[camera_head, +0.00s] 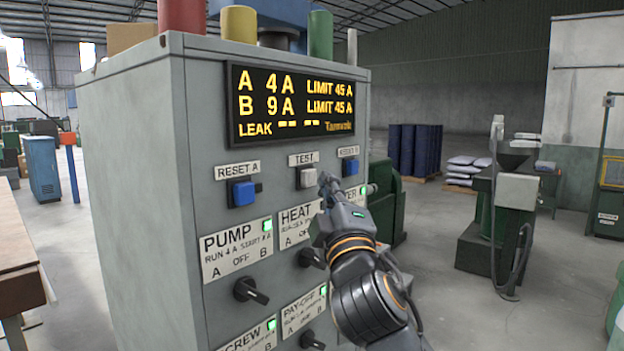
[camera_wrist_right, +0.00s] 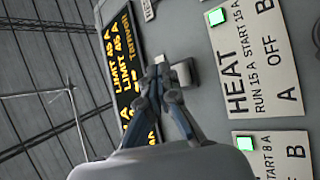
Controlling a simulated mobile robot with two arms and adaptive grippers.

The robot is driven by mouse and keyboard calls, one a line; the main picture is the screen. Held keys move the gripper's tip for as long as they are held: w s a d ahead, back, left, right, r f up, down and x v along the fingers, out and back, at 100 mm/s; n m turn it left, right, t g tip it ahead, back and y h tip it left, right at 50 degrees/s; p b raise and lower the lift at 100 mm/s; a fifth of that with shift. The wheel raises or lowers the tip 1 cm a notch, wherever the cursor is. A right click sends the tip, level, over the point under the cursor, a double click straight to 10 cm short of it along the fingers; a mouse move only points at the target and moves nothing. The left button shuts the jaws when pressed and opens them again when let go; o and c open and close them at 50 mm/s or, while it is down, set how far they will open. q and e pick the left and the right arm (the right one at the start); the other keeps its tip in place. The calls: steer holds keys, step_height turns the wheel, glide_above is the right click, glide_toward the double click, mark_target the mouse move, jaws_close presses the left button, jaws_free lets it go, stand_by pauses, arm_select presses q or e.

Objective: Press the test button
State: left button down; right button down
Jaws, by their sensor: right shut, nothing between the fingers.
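The test button (camera_head: 307,178) is a white square button under the TEST label (camera_head: 303,158) on the grey control cabinet. My right gripper (camera_head: 327,180) is shut and empty, with its fingertips just right of the button in the head view. In the right wrist view the white button (camera_wrist_right: 181,74) shows beside the closed fingertips (camera_wrist_right: 158,70). I cannot tell whether the fingertips touch it. The display (camera_head: 297,105) reads A 4 A, B 9 A, both LIMIT 45 A, and LEAK with dashes. My left gripper is not in view.
A blue RESET A button (camera_head: 243,192) is left of the test button and another blue reset button (camera_head: 350,167) is right of it. Rotary knobs (camera_head: 250,290) and lit green lamps sit below. Green machinery (camera_head: 490,220) stands on the right, with open floor around it.

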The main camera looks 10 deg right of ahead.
steer(key=shift+w, duration=0.1)
steer(key=shift+w+a, duration=0.25)
steer(key=shift+w+a, duration=0.3)
steer(key=shift+w, duration=0.05)
stand_by(0.9)
stand_by(0.3)
steer(key=shift+s+d+p, duration=0.3)
steer(key=shift+s+d, duration=0.25)
steer(key=shift+s, duration=0.15)
steer(key=s+d, duration=0.1)
steer(key=s, duration=0.1)
steer(key=s+d, duration=0.2)
steer(key=shift+p, duration=0.4)
stand_by(0.3)
